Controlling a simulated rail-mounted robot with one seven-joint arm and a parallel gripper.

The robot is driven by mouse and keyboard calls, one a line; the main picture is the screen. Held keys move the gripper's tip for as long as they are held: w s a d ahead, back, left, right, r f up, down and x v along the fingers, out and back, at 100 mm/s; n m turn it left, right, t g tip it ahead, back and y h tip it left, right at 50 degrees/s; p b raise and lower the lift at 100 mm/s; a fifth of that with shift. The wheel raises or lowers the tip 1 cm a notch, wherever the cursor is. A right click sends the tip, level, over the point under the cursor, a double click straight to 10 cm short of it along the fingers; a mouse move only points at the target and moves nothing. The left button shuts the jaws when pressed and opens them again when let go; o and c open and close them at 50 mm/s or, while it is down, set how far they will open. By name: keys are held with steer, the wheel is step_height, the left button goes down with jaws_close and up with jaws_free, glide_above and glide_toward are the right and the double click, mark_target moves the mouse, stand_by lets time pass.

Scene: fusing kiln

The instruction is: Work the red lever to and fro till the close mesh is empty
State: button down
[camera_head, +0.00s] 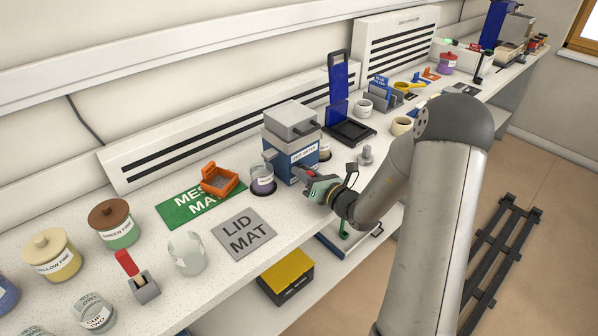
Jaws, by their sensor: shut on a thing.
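My gripper (313,184) is at the front of the blue machine with a grey top (291,143). An orange mesh sieve (219,180) sits tilted on the green mesh mat (178,214). I cannot tell which mesh is the close one, or what lies in it.
A grey lid mat (244,235) lies bare in front. A blue-backed stand (347,125) is behind my arm.

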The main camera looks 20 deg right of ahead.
steer(key=shift+s+a, duration=0.1)
steer(key=shift+a, duration=0.15)
steer(key=c, duration=1.2)
jaws_free()
steer(key=shift+s, duration=0.1)
steer(key=shift+o, duration=0.2)
steer(key=shift+s+d, duration=0.2)
steer(key=shift+s, duration=0.05)
steer(key=b+v, duration=0.2)
steer(key=v, duration=1.4)
steer(key=shift+s, duration=0.35)
steer(key=shift+d, duration=0.15)
